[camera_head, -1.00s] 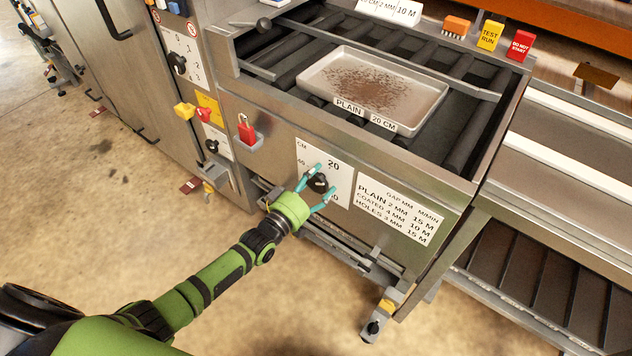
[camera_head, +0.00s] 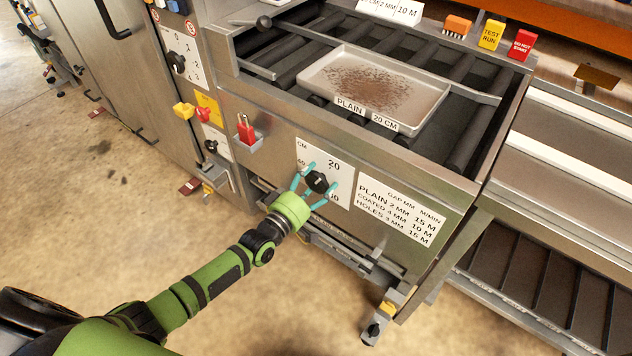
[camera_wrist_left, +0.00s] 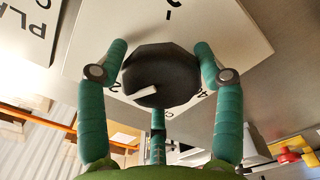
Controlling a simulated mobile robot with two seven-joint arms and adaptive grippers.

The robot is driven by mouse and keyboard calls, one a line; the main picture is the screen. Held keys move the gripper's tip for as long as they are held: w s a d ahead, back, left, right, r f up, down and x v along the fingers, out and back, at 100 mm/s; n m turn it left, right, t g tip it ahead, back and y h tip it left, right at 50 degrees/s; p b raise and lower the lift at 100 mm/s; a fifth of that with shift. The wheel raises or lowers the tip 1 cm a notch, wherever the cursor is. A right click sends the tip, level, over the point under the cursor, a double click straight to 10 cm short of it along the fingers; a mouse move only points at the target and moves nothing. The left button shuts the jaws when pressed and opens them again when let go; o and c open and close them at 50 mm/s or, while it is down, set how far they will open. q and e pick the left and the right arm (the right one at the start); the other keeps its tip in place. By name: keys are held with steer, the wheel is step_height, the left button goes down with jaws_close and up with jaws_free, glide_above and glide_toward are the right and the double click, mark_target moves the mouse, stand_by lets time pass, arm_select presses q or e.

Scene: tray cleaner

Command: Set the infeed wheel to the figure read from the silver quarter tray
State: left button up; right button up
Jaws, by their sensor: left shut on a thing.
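The silver tray (camera_head: 440,90) lies on the rollers with brown crumbs on it. Labels at its front edge read PLAIN (camera_head: 349,105) and 20 CM (camera_head: 385,122). My left gripper (camera_head: 320,177) is shut on the wheel, one finger on either side. In the left wrist view the wheel (camera_wrist_left: 162,72) sits between the fingertips, and its white mark (camera_wrist_left: 142,91) points toward the lower left. My right gripper is out of view.
A GAP MM and M/MIN chart (camera_head: 398,210) is right of the wheel. A red handle in a grey holder (camera_head: 246,132) and yellow and red knobs (camera_head: 184,110) are to the left. TEST RUN (camera_head: 491,35) and DO NOT START (camera_head: 523,45) blocks stand above.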

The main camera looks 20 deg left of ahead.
arm_select(q)
steer(key=shift+s+d+f, duration=0.3)
steer(key=shift+d+f, duration=0.1)
steer(key=shift+f, duration=0.1)
steer(key=o, duration=1.1)
steer(key=shift+w+d+r, duration=0.1)
steer(key=shift+a+r, duration=0.15)
steer(key=shift+a, duration=0.05)
steer(key=v, duration=1.2)
